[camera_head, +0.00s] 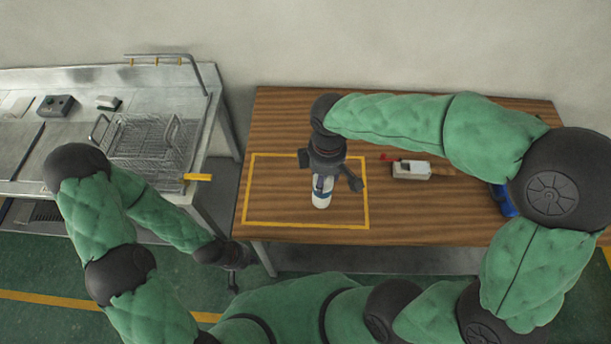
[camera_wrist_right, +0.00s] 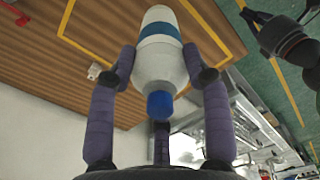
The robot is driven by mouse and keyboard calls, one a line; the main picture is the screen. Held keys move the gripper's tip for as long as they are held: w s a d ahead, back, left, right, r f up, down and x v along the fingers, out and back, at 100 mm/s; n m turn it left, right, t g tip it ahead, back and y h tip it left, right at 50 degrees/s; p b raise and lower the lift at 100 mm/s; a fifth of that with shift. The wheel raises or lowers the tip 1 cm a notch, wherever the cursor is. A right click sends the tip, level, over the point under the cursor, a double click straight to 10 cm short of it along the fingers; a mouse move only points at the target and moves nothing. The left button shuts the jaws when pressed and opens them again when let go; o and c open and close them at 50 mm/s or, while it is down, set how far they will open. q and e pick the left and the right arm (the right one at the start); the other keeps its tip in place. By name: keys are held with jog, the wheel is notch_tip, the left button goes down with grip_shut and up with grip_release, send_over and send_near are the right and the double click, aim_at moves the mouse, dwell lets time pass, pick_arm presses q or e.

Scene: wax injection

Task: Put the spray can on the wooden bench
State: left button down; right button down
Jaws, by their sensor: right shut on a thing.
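The spray can (camera_head: 321,196) is white with a blue band. My right gripper (camera_head: 332,184) is shut on it, above the yellow-outlined area of the wooden bench (camera_head: 400,225). In the right wrist view the spray can (camera_wrist_right: 160,58) sits between the two fingers, its blue end (camera_wrist_right: 160,105) towards the palm. I cannot tell whether its far end touches the bench. My left gripper (camera_head: 232,278) hangs low at the bench's front left, away from the can; its fingers are too small and dark to read.
A grey-and-white block-like tool (camera_head: 411,171) with a red part lies right of the outline. A blue object (camera_head: 503,200) is partly hidden by my right arm. A metal counter with a wire basket (camera_head: 150,140) stands left. The outlined area is otherwise clear.

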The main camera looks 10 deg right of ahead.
jog(key=w+a+f+b, duration=0.2)
jog(key=w+f, duration=0.5)
jog(key=f, duration=0.3)
jog(key=shift+a, duration=0.3)
jog(key=shift+f, duration=0.1)
jog(key=shift+f, duration=0.15)
jog(key=c, duration=0.6)
grip_release()
jog(key=shift+o, duration=0.2)
notch_tip(320, 180, up, 12)
jog(key=p, duration=0.2)
jog(key=shift+r, duration=0.2)
